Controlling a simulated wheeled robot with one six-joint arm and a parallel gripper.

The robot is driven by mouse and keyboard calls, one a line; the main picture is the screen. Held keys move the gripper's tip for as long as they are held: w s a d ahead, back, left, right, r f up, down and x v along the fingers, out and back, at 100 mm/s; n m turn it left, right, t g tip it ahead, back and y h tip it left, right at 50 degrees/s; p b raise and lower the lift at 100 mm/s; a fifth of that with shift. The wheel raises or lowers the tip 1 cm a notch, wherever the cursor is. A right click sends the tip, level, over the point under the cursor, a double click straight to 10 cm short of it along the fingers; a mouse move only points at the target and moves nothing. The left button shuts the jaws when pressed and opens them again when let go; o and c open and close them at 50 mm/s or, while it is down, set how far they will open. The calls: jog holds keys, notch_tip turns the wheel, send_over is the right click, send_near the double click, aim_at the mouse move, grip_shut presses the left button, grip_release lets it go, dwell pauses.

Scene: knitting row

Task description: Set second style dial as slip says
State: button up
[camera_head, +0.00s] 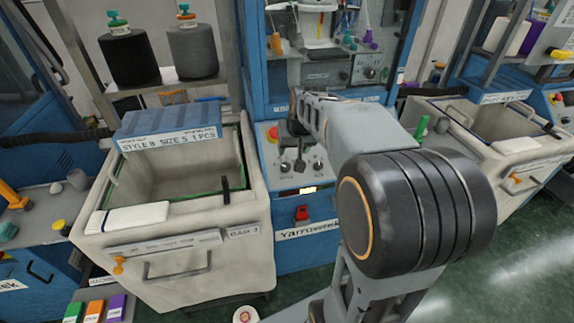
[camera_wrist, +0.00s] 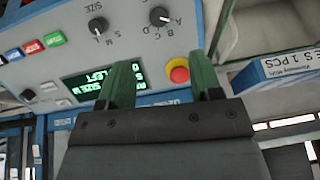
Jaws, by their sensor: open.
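My gripper (camera_wrist: 162,82) is open, its two green fingers apart with nothing between them, above the control panel (camera_wrist: 50,62). The style dial (camera_wrist: 159,16), a black knob among letters, lies beyond the fingertips and apart from them. Its white mark seems to face the A side, though the exact setting is hard to read. The black size dial (camera_wrist: 97,25) sits left of it. In the head view, the slip (camera_head: 170,138) on the bin at left reads "STYLE B SIZE S 1 PCS". My arm hides part of the panel there.
A red button with a yellow collar (camera_wrist: 178,73) sits close to the right finger. A lit green display (camera_wrist: 92,82) is beside the left finger. Coloured buttons (camera_wrist: 32,48) line the panel's left. A cream bin (camera_head: 180,262) stands left of the machine.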

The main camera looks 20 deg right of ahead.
aim_at(286, 167)
jog(key=x, duration=1.3)
jog(key=shift+w+d+f+p, duration=0.25)
jog(key=shift+w+p, duration=0.15)
jog(key=c, duration=0.9)
